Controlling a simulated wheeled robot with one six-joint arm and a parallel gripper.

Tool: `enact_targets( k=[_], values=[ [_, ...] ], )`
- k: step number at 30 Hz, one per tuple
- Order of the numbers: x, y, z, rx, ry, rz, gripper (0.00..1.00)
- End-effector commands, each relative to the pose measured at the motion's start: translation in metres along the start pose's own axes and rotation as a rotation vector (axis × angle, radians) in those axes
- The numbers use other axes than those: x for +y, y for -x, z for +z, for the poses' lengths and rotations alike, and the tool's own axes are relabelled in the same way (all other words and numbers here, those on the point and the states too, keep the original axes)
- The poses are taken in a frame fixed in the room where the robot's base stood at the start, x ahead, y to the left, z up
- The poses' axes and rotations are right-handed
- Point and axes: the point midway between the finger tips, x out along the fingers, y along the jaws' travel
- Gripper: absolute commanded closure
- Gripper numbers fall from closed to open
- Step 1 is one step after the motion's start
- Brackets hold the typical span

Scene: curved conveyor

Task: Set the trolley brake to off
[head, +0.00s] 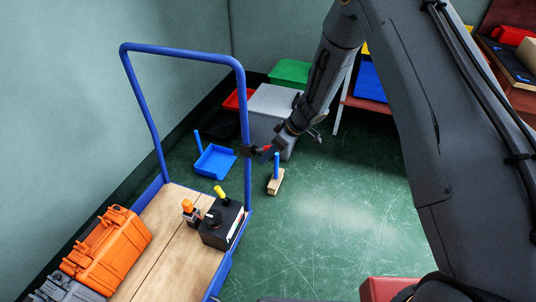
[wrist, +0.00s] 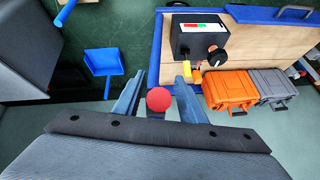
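The trolley has a blue tubular handle (head: 128,75) and a wooden deck (head: 165,240); its deck also shows in the wrist view (wrist: 255,45). A dark bracket (head: 248,151) sits on the right handle post. A red ball knob (wrist: 158,99) is beside it in the head view (head: 266,149). My gripper (head: 272,149) is at this knob. In the wrist view its fingers (wrist: 158,92) are spread, with the ball between them and gaps on both sides. A black control box (head: 222,224) with a round knob, yellow-tipped lever and red-green label (wrist: 200,25) stands on the deck.
An orange case (head: 107,245) and a grey case (head: 65,290) lie on the deck. A blue dustpan (head: 214,162) and a wooden block with a blue handle (head: 276,182) are on the floor. Grey and coloured bins (head: 272,112) stand behind.

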Motion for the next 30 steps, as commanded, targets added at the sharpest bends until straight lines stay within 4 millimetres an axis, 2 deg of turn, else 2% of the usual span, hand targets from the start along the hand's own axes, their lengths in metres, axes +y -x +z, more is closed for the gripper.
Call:
enact_targets(
  k=[5, 15, 20, 30],
  values=[
    [0.001, 0.018, -0.002, 0.002, 0.001, 0.003, 0.63],
    [-0.002, 0.068, -0.001, 0.0, 0.003, -0.001, 0.63],
    [-0.003, 0.076, -0.002, -0.001, 0.003, -0.003, 0.63],
    [-0.003, 0.076, -0.001, -0.001, 0.003, -0.003, 0.63]
  ],
)
